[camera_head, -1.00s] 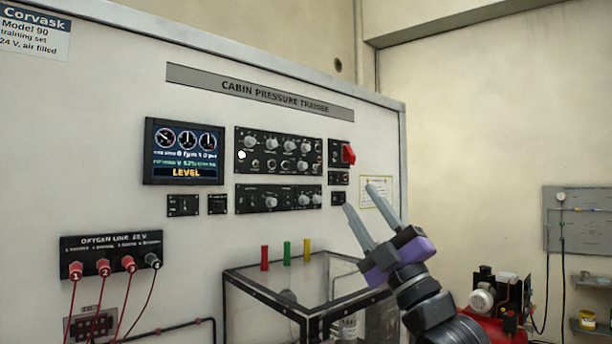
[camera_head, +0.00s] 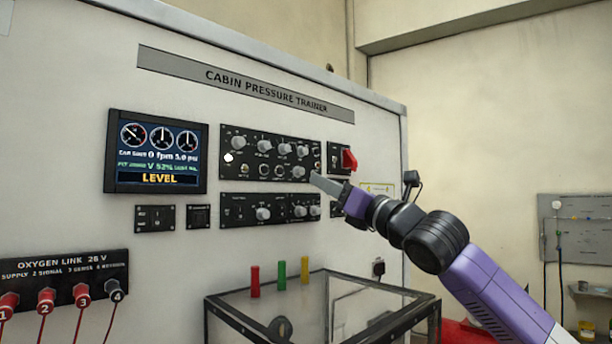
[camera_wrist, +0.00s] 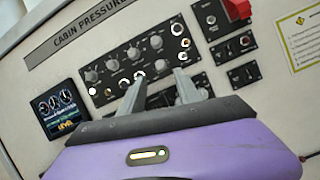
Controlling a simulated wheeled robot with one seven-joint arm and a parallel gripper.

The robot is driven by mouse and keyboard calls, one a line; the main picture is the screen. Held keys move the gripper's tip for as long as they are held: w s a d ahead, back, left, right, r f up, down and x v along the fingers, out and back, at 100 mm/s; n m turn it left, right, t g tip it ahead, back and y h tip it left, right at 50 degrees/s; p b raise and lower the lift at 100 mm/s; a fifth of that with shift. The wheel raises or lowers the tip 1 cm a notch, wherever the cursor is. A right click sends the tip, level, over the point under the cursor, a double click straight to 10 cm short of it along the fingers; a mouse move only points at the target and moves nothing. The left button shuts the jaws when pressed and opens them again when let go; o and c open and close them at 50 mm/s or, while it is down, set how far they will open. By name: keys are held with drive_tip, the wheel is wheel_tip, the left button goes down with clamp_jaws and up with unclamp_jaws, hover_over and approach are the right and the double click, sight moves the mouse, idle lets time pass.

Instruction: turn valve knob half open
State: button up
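No label in these frames is clear enough to tell which knob is the valve knob. The upper black control panel (camera_head: 270,158) carries several grey knobs, one of them at its lower right (camera_head: 298,172). A lower black panel (camera_head: 240,223) has a grey knob left of centre (camera_head: 263,213) and two smaller ones at right. My gripper (camera_head: 318,182) is in front of the panels, its tips near the right end, apparently clear of the knobs. In the wrist view my gripper (camera_wrist: 160,84) is open and empty, its fingers partly hiding the lower panel.
A lit display (camera_head: 157,152) reading LEVEL is left of the panels. A red switch handle (camera_head: 349,159) sticks out at right, close to my fingers. Red cables hang from the oxygen link box (camera_head: 65,265).

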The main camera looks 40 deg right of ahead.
sight(302, 172)
drive_tip(key=shift+p+x, duration=1.4)
drive_tip(key=shift+x, duration=2.55)
clamp_jaws()
